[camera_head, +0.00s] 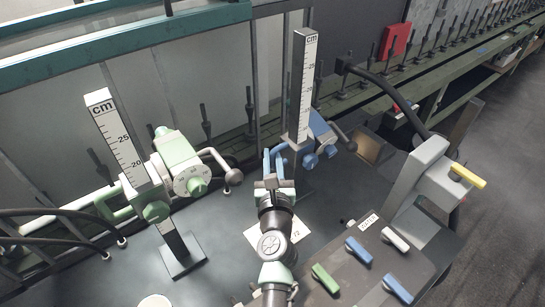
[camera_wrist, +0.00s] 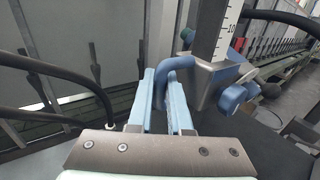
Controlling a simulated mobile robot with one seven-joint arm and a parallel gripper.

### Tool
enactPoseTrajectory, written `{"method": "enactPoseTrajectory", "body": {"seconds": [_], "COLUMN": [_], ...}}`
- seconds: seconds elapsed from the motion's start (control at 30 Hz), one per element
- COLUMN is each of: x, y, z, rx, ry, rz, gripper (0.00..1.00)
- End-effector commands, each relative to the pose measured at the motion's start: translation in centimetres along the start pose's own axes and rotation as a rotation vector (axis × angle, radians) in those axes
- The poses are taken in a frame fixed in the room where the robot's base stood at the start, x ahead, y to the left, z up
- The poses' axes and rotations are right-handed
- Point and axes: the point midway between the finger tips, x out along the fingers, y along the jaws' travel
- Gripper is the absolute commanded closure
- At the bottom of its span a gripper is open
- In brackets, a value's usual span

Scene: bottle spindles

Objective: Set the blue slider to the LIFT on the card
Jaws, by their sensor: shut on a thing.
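The blue slider (camera_head: 318,136) sits low on the right-hand upright "cm" scale (camera_head: 303,85). In the wrist view, the slider's body (camera_wrist: 222,82) clamps around the scale below the 10 mark; its exact reading cannot be told. My gripper (camera_head: 273,160) is to the left of the scale. In the wrist view my gripper (camera_wrist: 167,100) has its two light-blue fingers closed around the slider's curved blue handle (camera_wrist: 176,65). A white card (camera_head: 262,239) lies on the table, partly hidden by my arm; only what looks like "72" shows.
A second scale (camera_head: 115,135) with a green slider (camera_head: 178,160) stands at the left. A panel (camera_head: 370,255) with coloured levers is at the lower right, near a grey block with a yellow lever (camera_head: 466,176). Black hoses curve at the left and upper right.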

Motion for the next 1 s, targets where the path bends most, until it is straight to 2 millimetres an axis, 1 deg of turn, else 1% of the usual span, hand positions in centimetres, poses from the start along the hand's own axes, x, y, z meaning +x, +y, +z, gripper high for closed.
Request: {"method": "enactPoseTrajectory", "body": {"seconds": [0.03, 0.37, 0.4, 0.43, 0.77, 0.87, 1.0], "x": [0.1, 0.1, 0.1, 0.1, -0.1, -0.7, -2.5], "y": [0.0, 0.0, 0.0, 0.0, 0.0, 0.0, 0.0], "z": [1.2, 1.0, 1.0, 1.0, 0.8, 0.8, 0.9], "rx": [0.001, 0.000, 0.000, 0.000, 0.000, 0.000, -0.001], "ry": [-0.008, -0.009, -0.009, -0.009, -0.005, -0.003, -0.003], "rz": [-0.002, -0.003, -0.002, -0.002, -0.001, -0.001, -0.001], "gripper": [1.00, 1.00, 0.76, 0.70, 0.70, 0.70, 0.70]}}
